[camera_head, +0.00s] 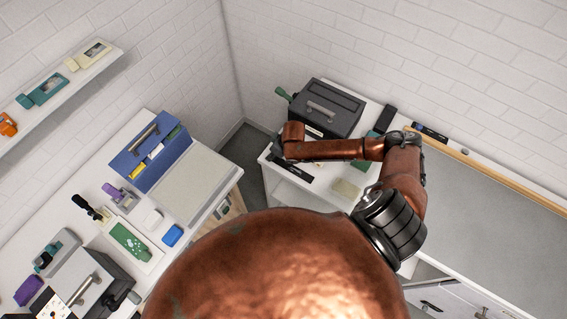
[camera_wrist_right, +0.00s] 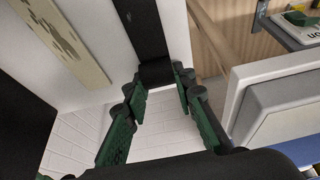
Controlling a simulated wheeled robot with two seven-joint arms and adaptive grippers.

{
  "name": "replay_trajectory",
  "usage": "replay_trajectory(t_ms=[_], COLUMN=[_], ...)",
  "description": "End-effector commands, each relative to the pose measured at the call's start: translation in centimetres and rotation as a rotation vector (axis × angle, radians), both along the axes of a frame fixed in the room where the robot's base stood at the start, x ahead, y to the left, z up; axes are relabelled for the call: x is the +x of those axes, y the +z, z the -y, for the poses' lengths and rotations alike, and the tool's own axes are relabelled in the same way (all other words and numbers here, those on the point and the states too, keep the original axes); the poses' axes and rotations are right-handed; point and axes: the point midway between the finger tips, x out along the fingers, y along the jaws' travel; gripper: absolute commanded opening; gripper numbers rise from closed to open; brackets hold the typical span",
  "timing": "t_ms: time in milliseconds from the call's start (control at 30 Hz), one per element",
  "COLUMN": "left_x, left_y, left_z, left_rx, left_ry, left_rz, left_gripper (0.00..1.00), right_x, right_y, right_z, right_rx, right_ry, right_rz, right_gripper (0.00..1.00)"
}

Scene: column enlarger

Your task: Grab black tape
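I cannot single out a black tape for certain. In the right wrist view a long black strip (camera_wrist_right: 142,28) runs down from the top edge, its squared end between the tips of my right gripper (camera_wrist_right: 158,84). The two green-padded fingers are apart; I cannot tell whether they touch the strip. In the head view a dark flat strip (camera_head: 291,168) lies on the white counter (camera_head: 318,178) near the front left edge, below the end of my right arm. The right gripper is hard to make out there. My left gripper is not in view.
A dark box with a handle (camera_head: 325,107) stands behind my right arm. A black block (camera_head: 386,119) is beside it. A pale bar (camera_head: 345,189) lies on the counter. The left table holds a blue box (camera_head: 150,152) and several small items.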

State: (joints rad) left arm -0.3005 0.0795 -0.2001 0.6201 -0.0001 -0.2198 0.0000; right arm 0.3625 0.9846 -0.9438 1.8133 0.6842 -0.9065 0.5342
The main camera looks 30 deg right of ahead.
Motion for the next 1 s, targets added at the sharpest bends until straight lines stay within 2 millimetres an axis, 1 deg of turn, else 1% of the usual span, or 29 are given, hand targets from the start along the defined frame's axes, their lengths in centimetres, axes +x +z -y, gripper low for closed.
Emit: replay_trajectory(t_ms=[33, 67, 300, 533, 667, 767, 867, 967, 1000], left_x=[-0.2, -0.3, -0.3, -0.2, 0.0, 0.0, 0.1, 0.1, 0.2], left_y=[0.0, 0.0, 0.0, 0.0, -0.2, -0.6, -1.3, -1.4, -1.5], left_z=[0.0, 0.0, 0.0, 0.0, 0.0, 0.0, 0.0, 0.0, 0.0], left_rx=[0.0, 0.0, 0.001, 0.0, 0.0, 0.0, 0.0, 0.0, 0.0], left_ry=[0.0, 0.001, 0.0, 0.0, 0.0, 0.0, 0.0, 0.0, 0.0], left_rz=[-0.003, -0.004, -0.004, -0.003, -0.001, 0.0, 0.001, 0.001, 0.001], left_gripper=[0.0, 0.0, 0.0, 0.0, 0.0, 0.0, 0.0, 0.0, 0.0], right_x=[0.0, 0.0, 0.0, 0.0, 0.0, 0.1, 0.2, -1.7, -2.5], right_y=[0.0, 0.0, 0.0, 0.0, 0.4, 1.3, 3.0, 5.0, 6.0], right_z=[0.0, 0.0, 0.0, 0.0, 0.0, 0.0, 0.1, -0.2, -0.4], right_rx=[0.0, 0.0, 0.0, 0.0, -0.001, 0.0, 0.0, -0.001, 0.0], right_ry=[0.0, 0.0, 0.0, 0.0, 0.0, 0.0, 0.001, 0.003, 0.004], right_rz=[0.0, 0.0, 0.0, 0.0, 0.0, 0.002, 0.004, 0.0, 0.001], right_gripper=[0.19, 0.17, 0.01, 0.01, 0.01, 0.01, 0.01, 0.01, 0.01])
